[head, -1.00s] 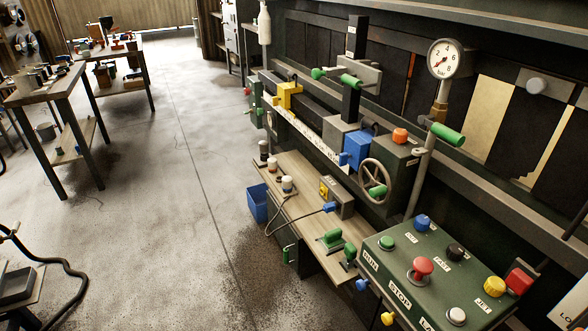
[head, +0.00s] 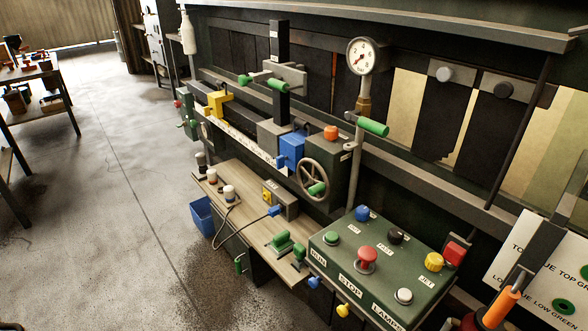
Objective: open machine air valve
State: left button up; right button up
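A pressure gauge (head: 363,56) with a white face and a red needle stands on a brass fitting and a grey pipe on the machine. A green lever handle (head: 373,126) sticks out to the right from this pipe, just below the gauge; it looks like the air valve's handle, though I see no label on it. Nothing touches it. Neither of my grippers shows in the head view.
A green control box (head: 345,252) with coloured buttons stands below the lever. A spoked handwheel (head: 313,180) is left of the pipe. An orange-handled tool (head: 501,307) and a white sign (head: 545,262) are at lower right. Open floor (head: 110,220) lies left.

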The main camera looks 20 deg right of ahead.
aim_at(380, 130)
jog(key=z, duration=1.15)
